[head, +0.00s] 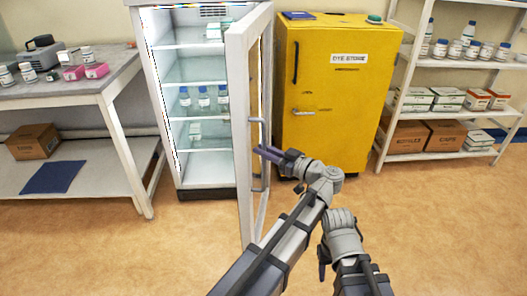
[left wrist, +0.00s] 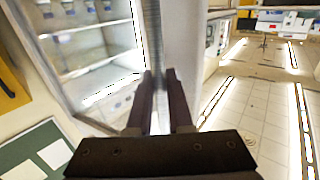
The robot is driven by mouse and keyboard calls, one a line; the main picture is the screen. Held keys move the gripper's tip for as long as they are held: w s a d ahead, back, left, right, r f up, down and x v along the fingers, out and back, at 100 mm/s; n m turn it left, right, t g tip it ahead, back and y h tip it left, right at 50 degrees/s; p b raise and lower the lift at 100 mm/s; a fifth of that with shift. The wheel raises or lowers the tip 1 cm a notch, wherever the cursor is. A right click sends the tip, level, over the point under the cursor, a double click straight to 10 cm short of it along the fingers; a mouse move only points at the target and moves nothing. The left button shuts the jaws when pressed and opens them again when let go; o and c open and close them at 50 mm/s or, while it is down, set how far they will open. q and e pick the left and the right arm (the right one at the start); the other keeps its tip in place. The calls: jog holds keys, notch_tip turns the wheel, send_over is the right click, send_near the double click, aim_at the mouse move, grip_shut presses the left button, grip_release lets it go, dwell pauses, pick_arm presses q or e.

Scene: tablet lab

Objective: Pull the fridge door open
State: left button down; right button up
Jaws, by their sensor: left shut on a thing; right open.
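The fridge (head: 205,190) is a white upright cabinet with lit shelves in the head view. Its white-framed glass door (head: 240,120) stands swung out toward me, hinged on the fridge's right side, so the interior shows. My left gripper (head: 266,153) reaches the door from the right and is shut on the vertical door handle (head: 263,132). In the left wrist view, the grey handle bar (left wrist: 155,50) runs between the two dark fingers (left wrist: 160,85). My right gripper (head: 324,262) is low in the head view, apart from the door, its fingers partly hidden.
A yellow cabinet (head: 335,110) stands right of the fridge, behind the door. A grey bench (head: 95,85) is at left and a white shelf rack (head: 400,80) at right. Bottles (head: 204,98) stand inside the fridge. The tan floor (head: 440,220) is clear.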

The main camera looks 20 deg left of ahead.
aim_at(265, 122)
dwell(0.3)
pick_arm(q)
jog(key=c, duration=0.8)
grip_release()
jog(key=shift+c, duration=0.2)
jog(key=shift+r, duration=0.1)
notch_tip(265, 122, up, 9)
jog(key=p, duration=0.9)
jog(key=shift+r+p, duration=0.2)
jog(key=shift+p, duration=0.1)
jog(key=shift+w+r, duration=0.15)
jog(key=shift+r, duration=0.1)
jog(key=shift+r, duration=0.1)
jog(key=shift+d, duration=0.1)
